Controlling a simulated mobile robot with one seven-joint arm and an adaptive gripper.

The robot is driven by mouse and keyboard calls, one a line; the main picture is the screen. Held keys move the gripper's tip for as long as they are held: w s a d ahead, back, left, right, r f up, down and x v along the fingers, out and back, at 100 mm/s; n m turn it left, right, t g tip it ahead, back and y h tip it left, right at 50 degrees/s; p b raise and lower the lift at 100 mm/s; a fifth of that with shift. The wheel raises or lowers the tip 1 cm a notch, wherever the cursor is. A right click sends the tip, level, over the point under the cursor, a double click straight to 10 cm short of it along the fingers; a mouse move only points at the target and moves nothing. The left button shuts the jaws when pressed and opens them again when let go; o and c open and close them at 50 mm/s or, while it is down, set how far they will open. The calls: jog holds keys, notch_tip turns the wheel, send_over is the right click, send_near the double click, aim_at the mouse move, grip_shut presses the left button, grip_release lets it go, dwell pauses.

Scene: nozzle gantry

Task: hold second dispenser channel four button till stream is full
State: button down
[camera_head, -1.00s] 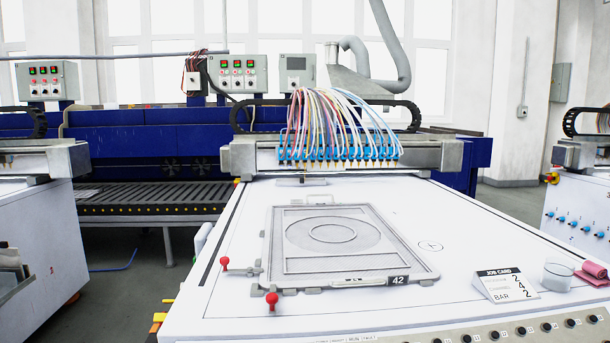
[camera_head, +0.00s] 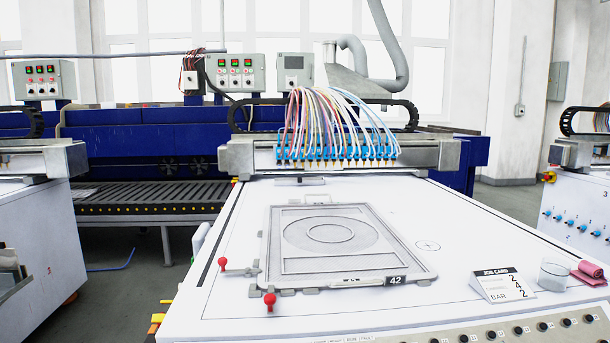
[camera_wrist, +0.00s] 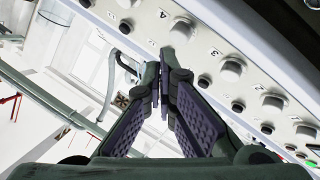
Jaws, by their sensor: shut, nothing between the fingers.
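In the wrist view, my gripper (camera_wrist: 163,75) has its two dark ridged fingers brought together at the tips and is empty. The tips are over the front control panel (camera_wrist: 215,28), which carries a row of silver knobs (camera_wrist: 231,68) and a row of small black buttons (camera_wrist: 238,105). Contact with a button cannot be told, and the small labels are hard to read. In the head view, black buttons (camera_head: 491,335) line the table's front edge. A nozzle row (camera_head: 337,153) with coloured hoses hangs over the white table (camera_head: 225,305); I make out no stream. My gripper is outside the head view.
Similar machines flank the table.

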jog(key=s+r, duration=0.1)
jog(key=s+r+p, duration=0.1)
jog(key=r+p, duration=0.1)
jog(key=r, duration=0.1)
jog(key=shift+s+d, duration=0.1)
jog(key=shift+s, duration=0.3)
